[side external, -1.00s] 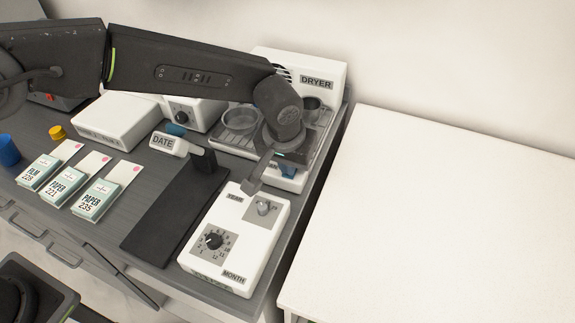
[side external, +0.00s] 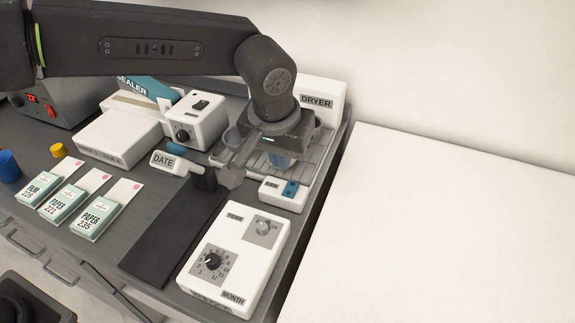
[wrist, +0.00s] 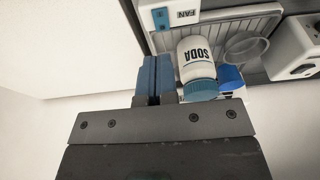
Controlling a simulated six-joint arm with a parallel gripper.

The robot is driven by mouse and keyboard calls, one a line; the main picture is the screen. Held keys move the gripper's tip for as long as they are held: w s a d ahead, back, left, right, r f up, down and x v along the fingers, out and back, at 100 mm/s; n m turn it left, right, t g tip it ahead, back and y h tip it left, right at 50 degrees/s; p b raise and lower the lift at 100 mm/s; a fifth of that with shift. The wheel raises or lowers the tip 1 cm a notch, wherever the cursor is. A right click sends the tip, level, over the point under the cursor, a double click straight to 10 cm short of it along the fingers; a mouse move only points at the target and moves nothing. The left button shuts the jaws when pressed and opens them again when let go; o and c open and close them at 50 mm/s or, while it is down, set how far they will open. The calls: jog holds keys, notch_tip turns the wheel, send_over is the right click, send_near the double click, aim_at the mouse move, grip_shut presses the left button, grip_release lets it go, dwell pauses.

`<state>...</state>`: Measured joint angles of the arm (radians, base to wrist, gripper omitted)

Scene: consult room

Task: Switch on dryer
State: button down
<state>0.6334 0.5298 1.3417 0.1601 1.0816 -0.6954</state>
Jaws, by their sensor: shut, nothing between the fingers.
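The dryer (side external: 322,88) is a white unit at the back with a wire tray in front. Its small white switch box (side external: 271,190) carries a blue rocker (side external: 290,189) at the tray's front edge. In the wrist view the box, labelled FAN (wrist: 184,14), is at the top, with the blue rocker (wrist: 161,19) beside the label. I cannot tell which way the rocker is set. My gripper (side external: 279,161) is shut and empty, pointing down over the tray, behind the switch box and apart from it. Its blue fingers (wrist: 155,64) show below the box in the wrist view.
A white SODA bottle (wrist: 198,58) with a blue cap is close beside my fingers. A glass dish (wrist: 246,47) is near it. The YEAR/MONTH box (side external: 238,262) and DATE stamp (side external: 167,163) stand in front. The white table (side external: 440,230) at right is clear.

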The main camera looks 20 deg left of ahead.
jog(key=s+r, duration=0.1)
jog(key=r, duration=0.2)
jog(key=shift+s, duration=0.35)
jog(key=s+a+r+t, duration=0.1)
jog(key=s+a+r, duration=0.25)
jog(key=a, duration=0.55)
jog(key=s+a+r, duration=0.3)
jog(key=s+a, duration=0.1)
jog(key=a, duration=0.6)
jog(key=s+a+f+t, duration=0.1)
jog(key=s+a+f, duration=0.3)
jog(key=s+a, duration=0.5)
jog(key=s, duration=0.3)
jog(key=shift+a+f+t, duration=0.15)
jog(key=shift+a+t, duration=0.1)
jog(key=shift+t, duration=0.15)
